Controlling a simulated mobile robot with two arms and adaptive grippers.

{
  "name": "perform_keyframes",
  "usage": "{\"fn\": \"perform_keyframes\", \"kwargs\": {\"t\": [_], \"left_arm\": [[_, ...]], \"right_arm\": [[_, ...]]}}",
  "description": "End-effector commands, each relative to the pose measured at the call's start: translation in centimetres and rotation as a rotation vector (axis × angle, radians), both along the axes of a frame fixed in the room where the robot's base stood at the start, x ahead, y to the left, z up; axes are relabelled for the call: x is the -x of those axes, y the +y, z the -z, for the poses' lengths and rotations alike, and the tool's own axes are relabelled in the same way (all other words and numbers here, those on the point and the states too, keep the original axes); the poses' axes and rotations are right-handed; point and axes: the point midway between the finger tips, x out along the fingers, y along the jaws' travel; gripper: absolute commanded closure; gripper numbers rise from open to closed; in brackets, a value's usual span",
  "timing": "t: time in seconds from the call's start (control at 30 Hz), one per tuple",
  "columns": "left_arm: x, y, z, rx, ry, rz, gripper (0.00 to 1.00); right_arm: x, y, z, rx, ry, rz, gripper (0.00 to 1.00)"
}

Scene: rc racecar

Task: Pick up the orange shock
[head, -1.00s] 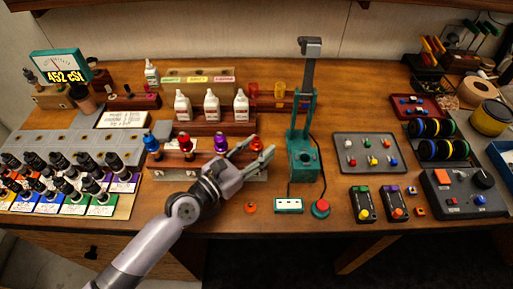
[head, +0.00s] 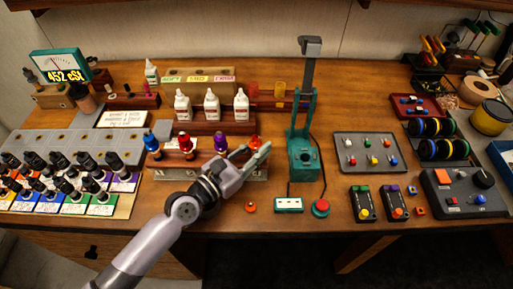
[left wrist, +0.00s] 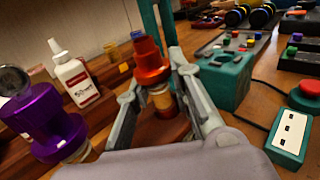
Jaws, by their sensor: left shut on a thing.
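The orange shock (head: 255,142) stands at the right end of a wooden rack (head: 170,172) in the head view. In the left wrist view the orange shock (left wrist: 150,68) is upright between the fingers, with its lower body partly hidden by them. My left gripper (head: 250,153) is shut on the orange shock; its fingers (left wrist: 158,95) also show in the left wrist view. A purple shock (head: 221,143), a red one (head: 186,145) and a blue one (head: 152,144) stand in the same rack to the left. My right gripper is not in view.
White bottles (head: 212,105) stand on a step behind the rack. A green press-like stand (head: 303,155) is close to the right of the gripper. A white-topped green box (head: 289,205) and a red button (head: 320,208) lie in front of it.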

Motion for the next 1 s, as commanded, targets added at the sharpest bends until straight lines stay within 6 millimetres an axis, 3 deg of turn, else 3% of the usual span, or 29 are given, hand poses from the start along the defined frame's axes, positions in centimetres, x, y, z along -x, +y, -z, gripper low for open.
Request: {"fn": "perform_keyframes", "kwargs": {"t": [0.17, 0.37, 0.8, 1.0], "left_arm": [[0.0, 0.0, -1.2, 0.004, -0.002, -0.001, 1.00], [0.0, -0.1, -4.4, 0.006, -0.003, -0.001, 1.00], [0.0, 0.0, -15.2, 0.007, -0.006, -0.003, 1.00], [0.0, 0.0, -18.6, 0.003, -0.006, -0.001, 1.00]], "right_arm": [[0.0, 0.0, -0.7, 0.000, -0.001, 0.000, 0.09], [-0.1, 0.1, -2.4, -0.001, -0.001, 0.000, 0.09], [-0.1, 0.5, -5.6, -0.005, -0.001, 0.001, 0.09], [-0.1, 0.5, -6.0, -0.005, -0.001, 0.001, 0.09]]}}
